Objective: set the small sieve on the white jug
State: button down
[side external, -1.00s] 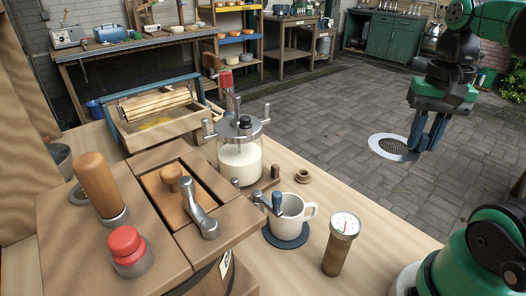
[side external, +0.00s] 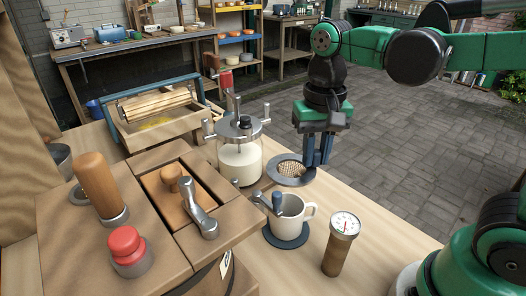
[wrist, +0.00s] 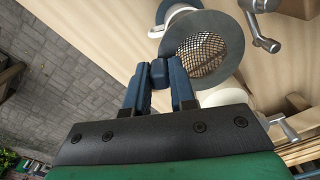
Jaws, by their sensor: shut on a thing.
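The small sieve (side external: 291,169) is a grey ring with a mesh bowl.
A glass churn jar (side external: 240,158) with a metal crank top stands close to the left of the sieve. A dial thermometer (side external: 340,244) stands right of the jug. A wooden box with knobs (side external: 150,215) fills the front left.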

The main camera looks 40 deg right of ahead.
send_over(308, 204)
jog(key=shift+f, duration=2.25)
jog(key=shift+f, duration=1.65)
jog(key=shift+r, duration=0.1)
jog(key=c, duration=0.7)
grip_release()
jog(key=c, duration=0.3)
jog(key=shift+c, duration=0.2)
jog(key=shift+r, duration=4)
